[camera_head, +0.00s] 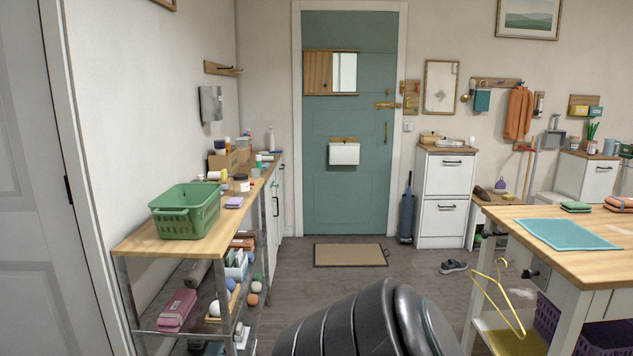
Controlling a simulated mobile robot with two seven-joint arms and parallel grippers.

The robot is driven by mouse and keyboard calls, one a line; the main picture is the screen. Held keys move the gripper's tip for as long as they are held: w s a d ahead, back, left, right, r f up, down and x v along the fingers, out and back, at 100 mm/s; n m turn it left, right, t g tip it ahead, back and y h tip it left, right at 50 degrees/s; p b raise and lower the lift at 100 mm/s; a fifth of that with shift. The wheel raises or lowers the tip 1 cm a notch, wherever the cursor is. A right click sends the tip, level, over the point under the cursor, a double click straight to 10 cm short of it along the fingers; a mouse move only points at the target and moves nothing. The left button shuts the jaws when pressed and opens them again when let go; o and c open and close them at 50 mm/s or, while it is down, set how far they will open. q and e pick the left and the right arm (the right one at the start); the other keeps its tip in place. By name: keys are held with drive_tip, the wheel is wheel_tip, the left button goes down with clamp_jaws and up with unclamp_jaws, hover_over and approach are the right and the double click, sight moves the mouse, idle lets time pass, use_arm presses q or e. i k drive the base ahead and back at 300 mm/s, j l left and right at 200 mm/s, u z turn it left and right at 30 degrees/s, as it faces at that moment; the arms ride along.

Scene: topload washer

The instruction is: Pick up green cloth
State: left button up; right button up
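A small folded green cloth (576,207) lies on the wooden-topped table (604,260) at the right, near its far edge. It sits behind a flat teal mat (567,234) and to the left of a folded orange-red cloth (619,203). Neither of my grippers shows in the head view. A dark part of my own body covers the bottom middle, and nothing touches the green cloth.
A yellow hanger (499,300) hangs at the table's left side. A shelf unit with a green basket (186,210) stands at the left. A shoe (453,266) and a doormat (350,254) lie on the floor. Open floor lies between the shelf and the table.

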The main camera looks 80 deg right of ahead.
sight(571, 207)
drive_tip(key=z, duration=4)
drive_tip(key=i+j+u, duration=0.3)
drive_tip(key=i+u, duration=0.15)
drive_tip(key=i, duration=0.25)
drive_tip(key=i+u, duration=0.5)
drive_tip(key=i, duration=0.2)
drive_tip(key=i+u, duration=0.35)
drive_tip(key=i, duration=0.95)
drive_tip(key=i+j+z, duration=0.25)
drive_tip(key=i, duration=1.1)
drive_tip(key=i+l, duration=0.05)
drive_tip(key=l, duration=0.1)
